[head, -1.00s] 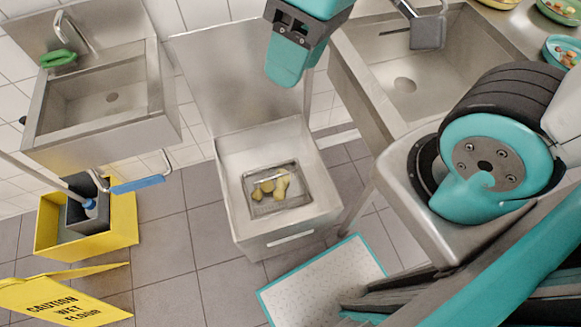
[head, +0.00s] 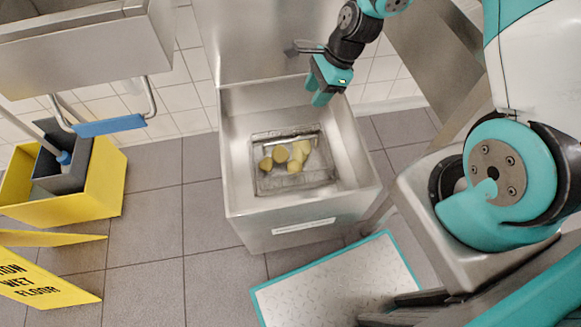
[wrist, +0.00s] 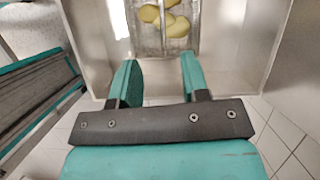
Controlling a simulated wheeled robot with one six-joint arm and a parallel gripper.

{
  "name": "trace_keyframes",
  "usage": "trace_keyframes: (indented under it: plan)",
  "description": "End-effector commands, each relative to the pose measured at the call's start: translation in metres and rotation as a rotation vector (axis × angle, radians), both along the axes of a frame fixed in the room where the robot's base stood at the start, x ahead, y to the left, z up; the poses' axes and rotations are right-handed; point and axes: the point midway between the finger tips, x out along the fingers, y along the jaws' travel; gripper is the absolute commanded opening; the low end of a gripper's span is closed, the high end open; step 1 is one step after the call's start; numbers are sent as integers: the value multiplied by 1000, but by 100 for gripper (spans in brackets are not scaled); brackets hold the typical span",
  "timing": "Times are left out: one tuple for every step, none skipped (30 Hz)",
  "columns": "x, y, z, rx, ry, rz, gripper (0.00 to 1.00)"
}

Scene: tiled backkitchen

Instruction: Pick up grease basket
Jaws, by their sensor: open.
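The grease basket (head: 263,180) is a shallow metal tray holding several yellowish lumps (head: 285,157). It sits inside the open steel floor box (head: 237,200), with a bar or handle across its back part. In the wrist view the basket (wrist: 148,42) shows at the top, cut off by the frame, with lumps in it. My gripper (head: 321,95) is over the box's back right rim in the head view, above and apart from the basket. In the wrist view my gripper (wrist: 160,80) is open and empty, its two teal fingers spread, with the basket beyond their tips.
The box's raised steel lid (head: 250,40) stands behind it. A steel sink (head: 80,50) is upper left, above a yellow bucket (head: 105,185) and a wet floor sign (head: 45,275). A teal-edged mat (head: 335,285) lies in front. Floor tiles left of the box are clear.

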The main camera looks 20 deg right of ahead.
Motion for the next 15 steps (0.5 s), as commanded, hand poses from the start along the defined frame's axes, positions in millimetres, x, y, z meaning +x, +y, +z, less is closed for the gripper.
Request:
trace_keyframes:
  plan:
    - [0,-3,-18,2,16,-40,42]
    - [0,-5,-23,3,24,-58,42]
    - [0,-6,-28,4,30,-77,42]
    - [1,-6,-32,5,34,-88,42]
    - [1,-5,-36,4,37,-94,42]
    - [1,-3,-41,4,39,-99,42]
    - [1,-1,-46,5,40,-99,42]
    - [1,1,-51,5,41,-99,42]
    - [2,4,-59,5,40,-97,42]
    - [2,7,-66,5,42,-96,42]
    - [3,10,-72,5,41,-97,42]
    - [4,14,-81,5,41,-97,42]
    - [4,16,-87,5,41,-95,42]
    - [5,19,-94,5,41,-96,42]
    - [5,22,-102,4,39,-95,42]
